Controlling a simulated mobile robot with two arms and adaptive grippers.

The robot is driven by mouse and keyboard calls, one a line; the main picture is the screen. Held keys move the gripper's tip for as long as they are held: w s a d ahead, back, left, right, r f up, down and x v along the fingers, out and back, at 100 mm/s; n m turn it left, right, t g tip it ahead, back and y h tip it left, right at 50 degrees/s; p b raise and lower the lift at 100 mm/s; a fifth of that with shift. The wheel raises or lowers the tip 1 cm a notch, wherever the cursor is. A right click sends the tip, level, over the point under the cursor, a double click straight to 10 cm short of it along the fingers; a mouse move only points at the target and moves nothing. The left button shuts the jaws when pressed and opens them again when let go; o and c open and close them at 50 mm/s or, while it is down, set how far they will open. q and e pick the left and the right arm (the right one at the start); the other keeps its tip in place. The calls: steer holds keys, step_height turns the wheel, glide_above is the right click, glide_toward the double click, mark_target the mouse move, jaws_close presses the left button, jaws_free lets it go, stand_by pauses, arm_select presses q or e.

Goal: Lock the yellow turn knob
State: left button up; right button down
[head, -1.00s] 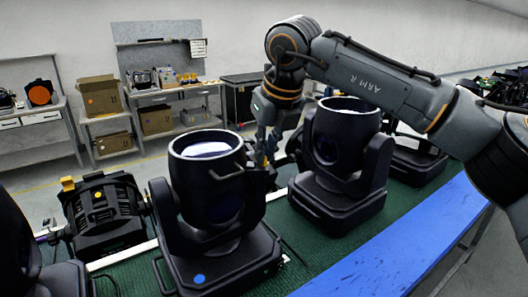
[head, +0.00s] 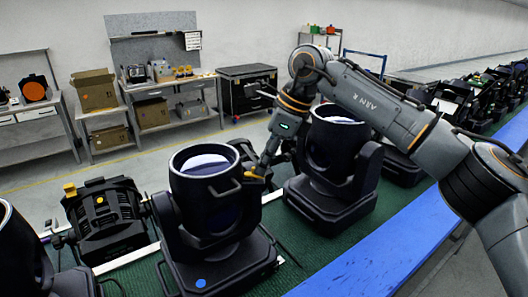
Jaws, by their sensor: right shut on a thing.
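My right gripper (head: 262,168) reaches down from the right, between two black moving-head lights. It is shut on a small yellow knob (head: 254,177) beside the rim of the nearer light (head: 208,195). Only part of the knob shows, and its turn position cannot be told. My left gripper is not in view.
The lights stand on a green-topped table (head: 329,249) with a blue front edge (head: 382,250). Another black light (head: 335,165) is close to the right of my gripper. More fixtures line the table at far right. Shelves with cardboard boxes (head: 95,92) stand behind, across open floor.

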steer(key=shift+w+r+n+g+p, duration=0.15)
steer(key=shift+n+g+p, duration=0.25)
steer(key=shift+n+p, duration=0.4)
steer(key=c, duration=1.5)
jaws_free()
steer(key=shift+o, duration=0.2)
steer(key=shift+d+r, duration=0.1)
steer(key=shift+r, duration=0.05)
steer(key=v, duration=1.1)
steer(key=shift+r, duration=0.25)
